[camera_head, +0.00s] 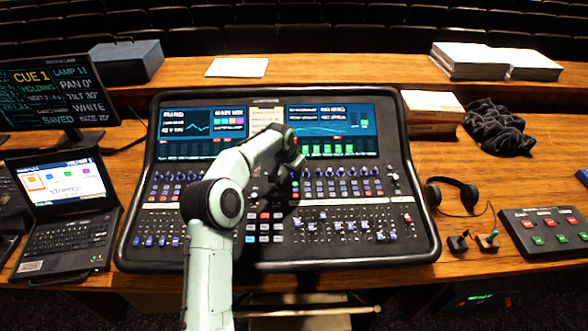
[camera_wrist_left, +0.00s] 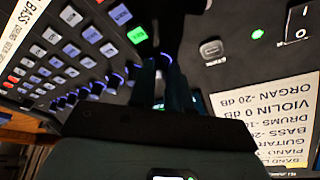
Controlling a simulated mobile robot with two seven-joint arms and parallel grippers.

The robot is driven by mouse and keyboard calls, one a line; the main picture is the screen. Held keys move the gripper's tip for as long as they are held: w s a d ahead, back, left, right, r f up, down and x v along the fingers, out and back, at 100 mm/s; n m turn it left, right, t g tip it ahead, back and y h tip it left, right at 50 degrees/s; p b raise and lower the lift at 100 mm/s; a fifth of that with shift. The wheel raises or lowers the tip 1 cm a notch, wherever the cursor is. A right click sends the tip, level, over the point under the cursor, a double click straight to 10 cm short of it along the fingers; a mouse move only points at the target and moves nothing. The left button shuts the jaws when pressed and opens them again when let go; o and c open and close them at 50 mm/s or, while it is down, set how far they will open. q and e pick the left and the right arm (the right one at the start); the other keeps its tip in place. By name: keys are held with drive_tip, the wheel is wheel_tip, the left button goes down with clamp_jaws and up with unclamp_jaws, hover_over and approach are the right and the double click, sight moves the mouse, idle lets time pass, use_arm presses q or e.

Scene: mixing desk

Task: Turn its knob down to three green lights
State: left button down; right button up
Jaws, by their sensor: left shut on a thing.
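The mixing desk (camera_head: 277,212) fills the middle of the table, with two screens and rows of small blue-lit knobs (camera_head: 340,188). Several green level lights (camera_head: 328,150) show at the bottom of the right screen. My left gripper (camera_head: 297,164) is over the upper middle of the desk, at the left end of the right knob row. In the left wrist view its dark fingers (camera_wrist_left: 165,62) point down to the panel and are shut on a knob, which they mostly hide. Which channel it is, I cannot tell. My right gripper is not in view.
A printed level sheet (camera_wrist_left: 272,125) lies beside the fingers in the left wrist view. A laptop (camera_head: 68,195) stands at the left. Headphones (camera_head: 455,194) and a red-and-green button box (camera_head: 545,231) lie at the right.

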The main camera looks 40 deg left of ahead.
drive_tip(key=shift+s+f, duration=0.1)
use_arm(q)
drive_tip(key=shift+d+n+y, duration=0.1)
drive_tip(key=shift+n+y, duration=0.2)
drive_tip(key=shift+n, duration=0.8)
drive_tip(key=shift+n+y, duration=0.5)
drive_tip(key=shift+n, duration=1.2)
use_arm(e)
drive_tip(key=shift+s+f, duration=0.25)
use_arm(q)
drive_tip(key=c, duration=1.4)
unclamp_jaws()
drive_tip(key=v, duration=0.9)
drive_tip(key=b+v, duration=0.1)
drive_tip(key=v, duration=0.3)
drive_tip(key=shift+w+d+r, duration=0.1)
drive_tip(key=shift+w+r, duration=0.05)
drive_tip(key=shift+r, duration=0.2)
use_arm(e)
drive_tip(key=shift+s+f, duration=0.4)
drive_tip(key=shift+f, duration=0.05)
